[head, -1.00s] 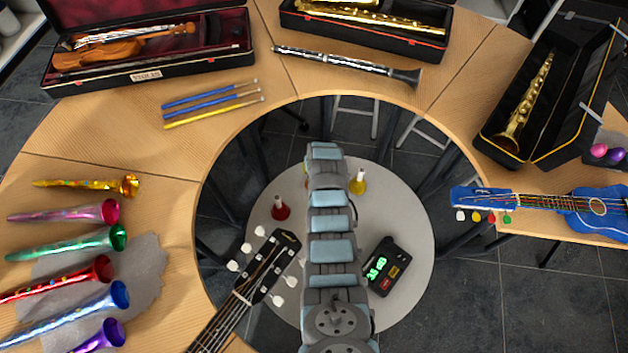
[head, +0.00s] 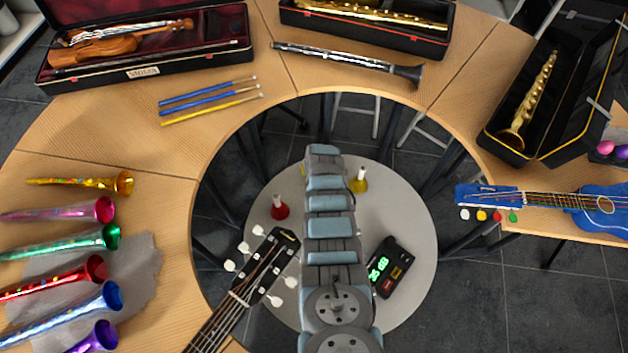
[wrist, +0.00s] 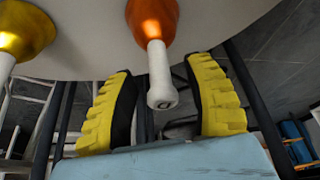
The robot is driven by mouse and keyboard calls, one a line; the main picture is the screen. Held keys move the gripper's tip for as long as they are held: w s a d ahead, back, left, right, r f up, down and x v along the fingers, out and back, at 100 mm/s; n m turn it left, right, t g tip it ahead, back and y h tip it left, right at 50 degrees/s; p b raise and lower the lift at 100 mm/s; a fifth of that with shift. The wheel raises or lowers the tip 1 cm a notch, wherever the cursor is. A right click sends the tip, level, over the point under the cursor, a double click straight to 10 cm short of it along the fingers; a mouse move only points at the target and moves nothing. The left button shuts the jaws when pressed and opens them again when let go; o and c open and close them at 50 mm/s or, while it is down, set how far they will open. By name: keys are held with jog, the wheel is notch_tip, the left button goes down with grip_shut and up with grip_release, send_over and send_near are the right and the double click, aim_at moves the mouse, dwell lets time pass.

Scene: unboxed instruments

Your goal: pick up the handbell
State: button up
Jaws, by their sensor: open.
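An orange handbell (wrist: 152,18) with a white handle (wrist: 160,78) is in the upper middle of the wrist view. My gripper (wrist: 158,70) has its two yellow-padded fingers apart, one on each side of the handle in the picture. No contact shows on either side. A gold-yellow handbell (wrist: 24,30) is at the upper left there. In the head view a red handbell (head: 280,209) and a yellow handbell (head: 359,181) stand handle-up on the round grey table (head: 400,215).
A black meter (head: 389,268) with green digits lies right of my arm. A dark guitar headstock (head: 268,262) reaches over the table's left edge. The wooden ring table (head: 120,135) around holds plastic horns, mallets, a clarinet, instrument cases and a blue ukulele (head: 590,205).

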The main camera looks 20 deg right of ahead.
jog(key=shift+w+f+b, duration=0.15)
jog(key=shift+f+b, duration=0.2)
jog(key=shift+f, duration=0.15)
grip_shut()
